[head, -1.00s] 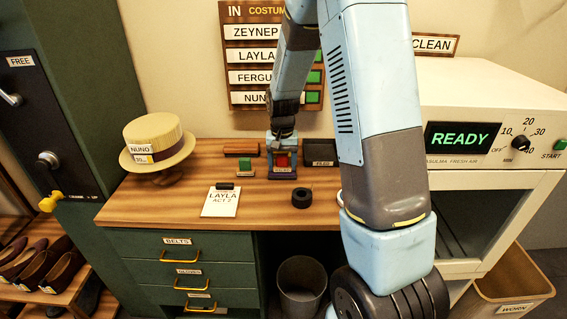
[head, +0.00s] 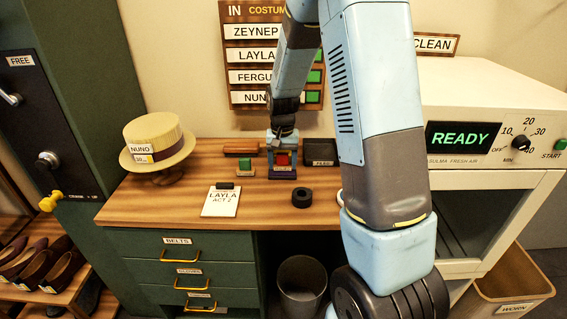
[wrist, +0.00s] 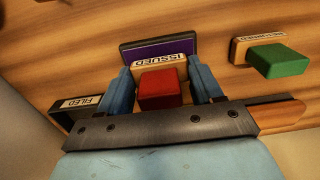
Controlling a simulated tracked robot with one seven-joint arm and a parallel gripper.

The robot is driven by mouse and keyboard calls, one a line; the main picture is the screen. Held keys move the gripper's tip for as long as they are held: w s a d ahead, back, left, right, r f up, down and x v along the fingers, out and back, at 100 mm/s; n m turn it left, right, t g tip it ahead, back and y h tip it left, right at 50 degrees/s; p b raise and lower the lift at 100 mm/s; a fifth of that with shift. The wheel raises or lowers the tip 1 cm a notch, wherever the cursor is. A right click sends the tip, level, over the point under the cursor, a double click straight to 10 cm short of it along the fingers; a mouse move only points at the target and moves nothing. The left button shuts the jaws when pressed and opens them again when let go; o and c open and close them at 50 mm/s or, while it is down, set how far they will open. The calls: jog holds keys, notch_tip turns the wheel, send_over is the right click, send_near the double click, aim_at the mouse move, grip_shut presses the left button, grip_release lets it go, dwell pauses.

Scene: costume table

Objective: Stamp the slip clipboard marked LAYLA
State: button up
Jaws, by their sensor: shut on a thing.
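The slip clipboard marked LAYLA, ACT 2 (head: 221,203) lies flat near the table's front left, its dark clip at the back edge. My gripper (head: 283,155) is at the back of the table, to the right of the clipboard. In the wrist view my gripper (wrist: 163,88) is shut on the ISSUED stamp, a wooden block with a red handle (wrist: 162,88). The purple ink pad (wrist: 158,48) is right by the stamp; whether they touch is unclear. The RETURNED stamp with a green handle (head: 245,166) stands to the left of my gripper.
A black tray marked FILED (head: 320,161) is right of my gripper. A brown brush-like block (head: 241,148) lies behind the green stamp. A black ring (head: 302,195) lies in front. A straw hat marked NUNO (head: 155,138) stands left. The table's front middle (head: 262,215) is clear.

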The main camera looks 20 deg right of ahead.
jog(key=shift+r, duration=3.25)
